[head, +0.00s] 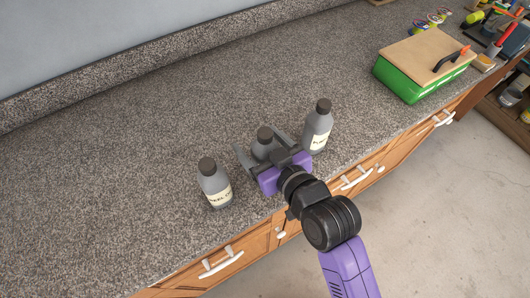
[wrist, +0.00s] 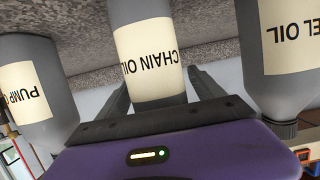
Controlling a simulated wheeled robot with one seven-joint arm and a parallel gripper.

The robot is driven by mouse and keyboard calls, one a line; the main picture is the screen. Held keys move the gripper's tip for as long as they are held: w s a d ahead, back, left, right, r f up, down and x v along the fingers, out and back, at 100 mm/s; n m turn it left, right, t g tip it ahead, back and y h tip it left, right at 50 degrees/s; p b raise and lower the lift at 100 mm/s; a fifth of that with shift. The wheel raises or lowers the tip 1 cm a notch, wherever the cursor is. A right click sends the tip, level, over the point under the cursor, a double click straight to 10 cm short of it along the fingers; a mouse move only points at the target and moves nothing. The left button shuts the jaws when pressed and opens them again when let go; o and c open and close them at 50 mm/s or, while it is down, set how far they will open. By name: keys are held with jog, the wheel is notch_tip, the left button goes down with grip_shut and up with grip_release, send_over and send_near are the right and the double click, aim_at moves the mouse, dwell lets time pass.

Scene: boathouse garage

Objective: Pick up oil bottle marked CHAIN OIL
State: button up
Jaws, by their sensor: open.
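The CHAIN OIL bottle (wrist: 148,85) is grey with a cream label, and its label reads upside down in the wrist view. In the head view this bottle (head: 264,133) stands upright on the counter, the middle one of three. My gripper (head: 262,146) is open, with one finger on each side of the bottle. In the wrist view the fingers (wrist: 162,88) flank the bottle, with a gap showing by the right finger. The head view shows the bottle's dark cap and shoulder; my gripper hides its lower part.
A bottle with a label ending in "EL OIL" (head: 214,186) stands to the left, and one marked PUMP (head: 317,130) close to the right. A green box with a wooden lid (head: 405,80) stands at the far right. The speckled counter (head: 150,120) behind is clear.

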jog(key=c, duration=1.6)
grip_shut()
